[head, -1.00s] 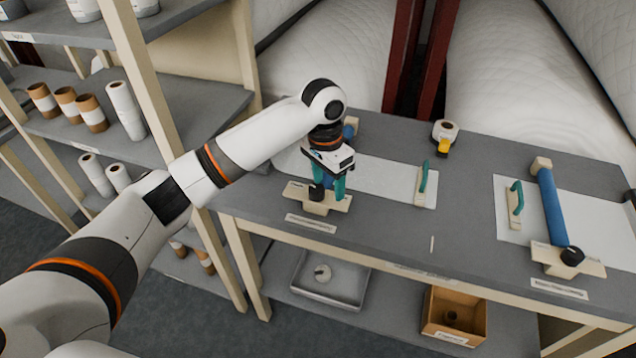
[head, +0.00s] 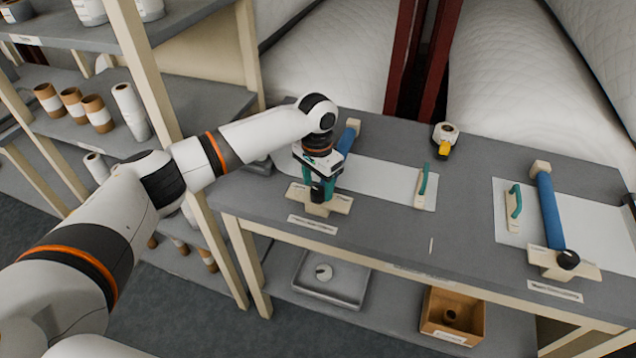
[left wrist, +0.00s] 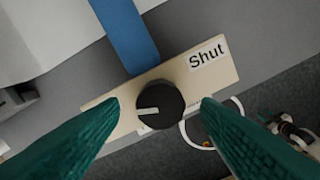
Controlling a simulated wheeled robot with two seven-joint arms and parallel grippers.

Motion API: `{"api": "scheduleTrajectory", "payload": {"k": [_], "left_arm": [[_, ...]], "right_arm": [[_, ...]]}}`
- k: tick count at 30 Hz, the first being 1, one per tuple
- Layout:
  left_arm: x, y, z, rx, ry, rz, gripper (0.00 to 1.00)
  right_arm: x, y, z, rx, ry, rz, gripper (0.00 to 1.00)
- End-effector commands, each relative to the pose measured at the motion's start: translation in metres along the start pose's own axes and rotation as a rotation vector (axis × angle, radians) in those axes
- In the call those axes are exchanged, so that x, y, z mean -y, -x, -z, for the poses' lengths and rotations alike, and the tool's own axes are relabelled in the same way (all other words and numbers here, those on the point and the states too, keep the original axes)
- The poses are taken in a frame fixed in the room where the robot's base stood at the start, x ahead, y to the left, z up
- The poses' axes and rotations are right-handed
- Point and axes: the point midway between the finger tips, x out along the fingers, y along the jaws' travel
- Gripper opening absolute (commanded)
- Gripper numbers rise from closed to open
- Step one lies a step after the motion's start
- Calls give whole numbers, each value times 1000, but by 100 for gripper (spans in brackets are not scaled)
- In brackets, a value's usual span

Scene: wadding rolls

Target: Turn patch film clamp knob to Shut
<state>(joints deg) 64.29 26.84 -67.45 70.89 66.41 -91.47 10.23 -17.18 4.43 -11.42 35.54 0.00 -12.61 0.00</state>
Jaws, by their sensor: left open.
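A black round knob (head: 317,193) sits on the pale wooden base block (head: 339,204) of the left clamp on the table. In the left wrist view the knob (left wrist: 165,118) has a white pointer mark aimed left, away from the "Shut" label (left wrist: 207,56) at the right end of the block. My left gripper (head: 319,181) is open above the knob, pointing down. Its teal fingers show on either side of the knob in the left wrist view, apart from it. A blue bar (left wrist: 126,32) runs back from the block. My right gripper is out of view.
A second clamp with a blue roll (head: 551,210) and black knob (head: 568,260) stands at the right. A teal-handled tool (head: 422,186) lies on the white sheet, and a tape roll (head: 445,134) is behind it. Shelves with rolls are at the left.

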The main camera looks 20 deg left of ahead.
Motion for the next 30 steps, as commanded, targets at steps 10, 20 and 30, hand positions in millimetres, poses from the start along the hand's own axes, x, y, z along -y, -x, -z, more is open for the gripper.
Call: {"api": "scheduleTrajectory", "payload": {"k": [10, 20, 30], "left_arm": [[0, -12, 0, 2, -1, 0, 57], [0, -12, 0, 1, 0, 0, 20], [0, -11, 0, -1, -35, 0, 13]], "right_arm": [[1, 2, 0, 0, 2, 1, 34], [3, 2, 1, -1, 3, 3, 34], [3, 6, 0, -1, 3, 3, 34]]}}
